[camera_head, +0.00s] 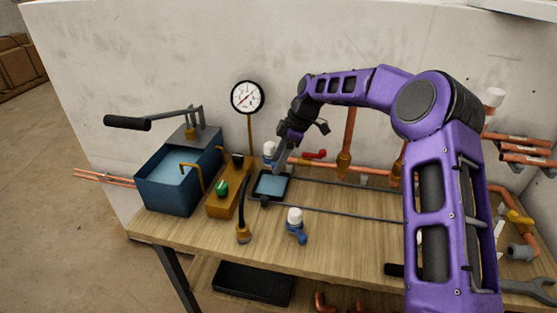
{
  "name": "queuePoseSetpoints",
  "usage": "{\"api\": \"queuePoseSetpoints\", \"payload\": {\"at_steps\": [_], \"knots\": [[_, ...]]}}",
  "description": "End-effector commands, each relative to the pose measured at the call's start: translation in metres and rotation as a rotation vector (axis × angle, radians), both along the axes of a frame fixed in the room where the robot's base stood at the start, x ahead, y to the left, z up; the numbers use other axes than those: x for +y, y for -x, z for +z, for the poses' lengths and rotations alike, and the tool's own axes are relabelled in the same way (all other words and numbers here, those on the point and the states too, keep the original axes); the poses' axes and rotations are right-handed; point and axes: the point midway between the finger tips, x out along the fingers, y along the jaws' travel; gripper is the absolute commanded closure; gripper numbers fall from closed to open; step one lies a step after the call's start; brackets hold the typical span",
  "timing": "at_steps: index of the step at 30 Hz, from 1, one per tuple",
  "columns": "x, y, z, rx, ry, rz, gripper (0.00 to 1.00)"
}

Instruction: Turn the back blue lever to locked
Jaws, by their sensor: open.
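The back blue lever (268,160) sits under a white cap on the back part of the bench, just left of my gripper; it is small and partly hidden, so its exact angle cannot be told. The front blue lever (299,236) points down toward the front edge below its own white cap (295,216). My purple arm reaches in from the right. My gripper (281,160) is open and points down close beside the back lever; whether it touches it cannot be told.
A small water tray (271,185) lies below my gripper. A blue tank (179,180) with a pump handle (128,123) stands left, beside a brass block with a green knob (221,188). A gauge (247,97) stands behind. A red lever (315,154) and copper pipes are right of my gripper.

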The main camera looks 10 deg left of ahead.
Motion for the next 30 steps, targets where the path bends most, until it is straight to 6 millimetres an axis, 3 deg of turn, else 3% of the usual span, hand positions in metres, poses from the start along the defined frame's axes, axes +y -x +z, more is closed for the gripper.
{"api": "queuePoseSetpoints", "payload": {"at_steps": [5, 18, 30], "knots": [[-0.003, -0.001, 0.007, -0.002, 0.0, -0.001, 0.41], [-0.027, -0.005, 0.065, -0.001, 0.0, 0.0, 0.41], [-0.028, -0.005, 0.07, -0.002, 0.002, -0.002, 0.41]]}}
